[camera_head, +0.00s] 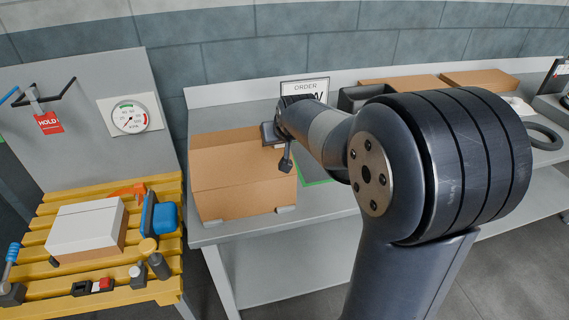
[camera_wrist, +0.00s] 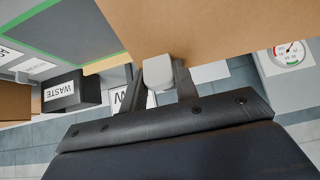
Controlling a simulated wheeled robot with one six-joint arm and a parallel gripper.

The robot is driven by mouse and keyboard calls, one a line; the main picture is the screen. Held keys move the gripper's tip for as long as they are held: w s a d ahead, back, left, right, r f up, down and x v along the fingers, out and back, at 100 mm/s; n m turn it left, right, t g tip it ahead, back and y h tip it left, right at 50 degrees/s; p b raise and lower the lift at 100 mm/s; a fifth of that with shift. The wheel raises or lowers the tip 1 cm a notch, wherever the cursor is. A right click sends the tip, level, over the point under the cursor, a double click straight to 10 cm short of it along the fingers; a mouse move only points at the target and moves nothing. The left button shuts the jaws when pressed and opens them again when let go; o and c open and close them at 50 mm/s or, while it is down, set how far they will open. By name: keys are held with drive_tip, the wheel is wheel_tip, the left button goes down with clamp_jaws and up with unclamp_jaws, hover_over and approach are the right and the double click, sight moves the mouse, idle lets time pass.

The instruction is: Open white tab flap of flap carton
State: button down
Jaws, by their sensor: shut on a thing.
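The flap carton (camera_head: 235,165) is a brown cardboard box at the left end of the grey workbench. Two small pale pieces show at its lower front edge. In the wrist view the carton's brown board (camera_wrist: 215,25) fills the top. My gripper (camera_wrist: 160,78) is shut on the white tab (camera_wrist: 157,70), which sits between its two dark fingers at the board's edge. In the head view my gripper (camera_head: 272,134) is at the carton's back right edge, and the tab is hidden there. I cannot tell how far the flap is raised.
A yellow slatted table (camera_head: 150,285) at left holds a white-topped box (camera_head: 87,226), a blue item and several small tools. A gauge (camera_head: 130,116) hangs behind it. An order sign (camera_head: 304,88) and a dark bin (camera_wrist: 72,92) stand near the carton.

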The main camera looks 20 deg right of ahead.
drive_tip(key=t+b, duration=0.1)
drive_tip(key=b, duration=0.2)
drive_tip(key=s+t+b, duration=0.1)
drive_tip(key=b, duration=0.2)
drive_tip(key=shift+s+r+t, duration=0.3)
drive_tip(key=shift+r+t, duration=0.05)
drive_tip(key=shift+t, duration=0.05)
drive_tip(key=s+t+b, duration=0.1)
drive_tip(key=b, duration=0.1)
drive_tip(key=t+b, duration=0.1)
drive_tip(key=b, duration=0.2)
drive_tip(key=shift+s+r+b, duration=0.35)
drive_tip(key=shift+s+r, duration=0.05)
drive_tip(key=shift+s+r+t+b, duration=0.2)
drive_tip(key=shift+s+t+b, duration=0.7)
drive_tip(key=shift+b, duration=1.8)
drive_tip(key=shift+s+r+t+b, duration=0.15)
drive_tip(key=shift+s+t+b, duration=0.75)
drive_tip(key=shift+b, duration=1.75)
drive_tip(key=shift+s+r+t+b, duration=0.2)
drive_tip(key=shift+s+t+b, duration=0.65)
drive_tip(key=shift+b, duration=1.85)
drive_tip(key=shift+f, duration=0.2)
drive_tip(key=c, duration=1.5)
unclamp_jaws()
drive_tip(key=shift+c, duration=0.2)
drive_tip(key=o, duration=0.5)
drive_tip(key=shift+r, duration=0.15)
drive_tip(key=shift+c, duration=0.2)
